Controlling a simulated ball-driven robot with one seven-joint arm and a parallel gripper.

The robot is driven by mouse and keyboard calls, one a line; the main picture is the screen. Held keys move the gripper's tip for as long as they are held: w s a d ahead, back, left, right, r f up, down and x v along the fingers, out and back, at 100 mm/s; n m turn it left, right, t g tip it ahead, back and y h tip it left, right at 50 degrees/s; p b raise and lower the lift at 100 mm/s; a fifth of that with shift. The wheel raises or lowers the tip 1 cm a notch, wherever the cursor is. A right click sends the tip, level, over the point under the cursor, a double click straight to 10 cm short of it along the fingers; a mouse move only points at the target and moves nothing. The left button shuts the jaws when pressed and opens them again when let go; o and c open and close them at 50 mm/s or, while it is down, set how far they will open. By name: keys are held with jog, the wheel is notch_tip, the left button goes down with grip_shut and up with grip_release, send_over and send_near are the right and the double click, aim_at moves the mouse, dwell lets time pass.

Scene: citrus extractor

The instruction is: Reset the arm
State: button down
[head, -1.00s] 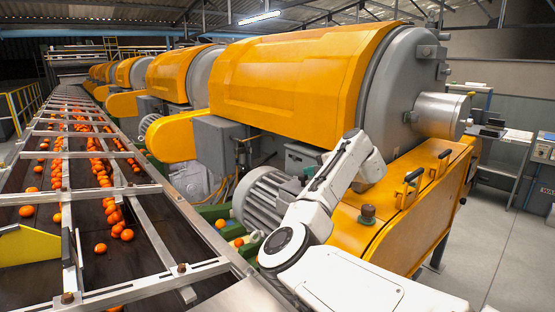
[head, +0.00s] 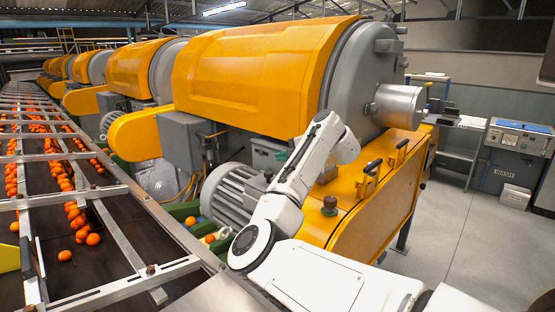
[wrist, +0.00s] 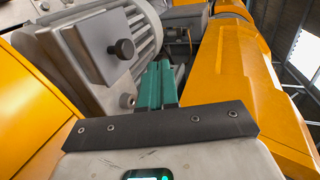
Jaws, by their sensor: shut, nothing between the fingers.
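My white arm (head: 300,170) rises in the head view in front of the orange extractor (head: 250,75) and bends at its upper end near the machine's grey end drum. In the wrist view, my gripper (wrist: 160,80) shows as two teal fingers close together beyond a dark bar. It is shut and empty. A grey ribbed motor (wrist: 120,35) is to its left and an orange machine panel (wrist: 235,70) to its right. Touching or apart from these, I cannot tell.
A conveyor (head: 110,225) with metal rails and loose oranges (head: 75,215) runs along the left. An orange cabinet (head: 375,200) with black handles stands beside my arm. A grey console (head: 515,155) stands at the right. The floor (head: 455,235) at the right is clear.

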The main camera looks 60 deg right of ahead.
jog(key=b+v, duration=0.1)
jog(key=v, duration=0.5)
jog(key=shift+s+a+f, duration=0.15)
jog(key=shift+s+a, duration=0.05)
jog(key=shift+s, duration=0.25)
jog(key=a+f+n+g, duration=0.1)
jog(key=a+f+n, duration=0.1)
jog(key=a+f, duration=0.1)
jog(key=a+f+n+g, duration=0.1)
jog(key=a+f+g, duration=0.1)
jog(key=f, duration=0.4)
jog(key=w+a+f+n+g, duration=0.1)
jog(key=a+f+n, duration=0.1)
jog(key=a+f, duration=0.2)
jog(key=shift+a+f+n+y, duration=0.3)
jog(key=shift+f+y, duration=0.1)
jog(key=shift+f, duration=0.05)
jog(key=s+a+f+n+g+y, duration=0.1)
jog(key=s+a+f+n+g, duration=0.3)
jog(key=a+f, duration=0.7)
jog(key=s+a+f+n+g+y, duration=0.15)
jog(key=s+a+f+n, duration=0.25)
jog(key=a+f+n, duration=0.65)
jog(key=s+a+f+n+g, duration=0.1)
jog(key=s+a+f, duration=0.3)
jog(key=s+a, duration=0.7)
jog(key=shift+s+a+g, duration=0.25)
jog(key=shift+a+g, duration=0.5)
jog(key=shift+a, duration=0.45)
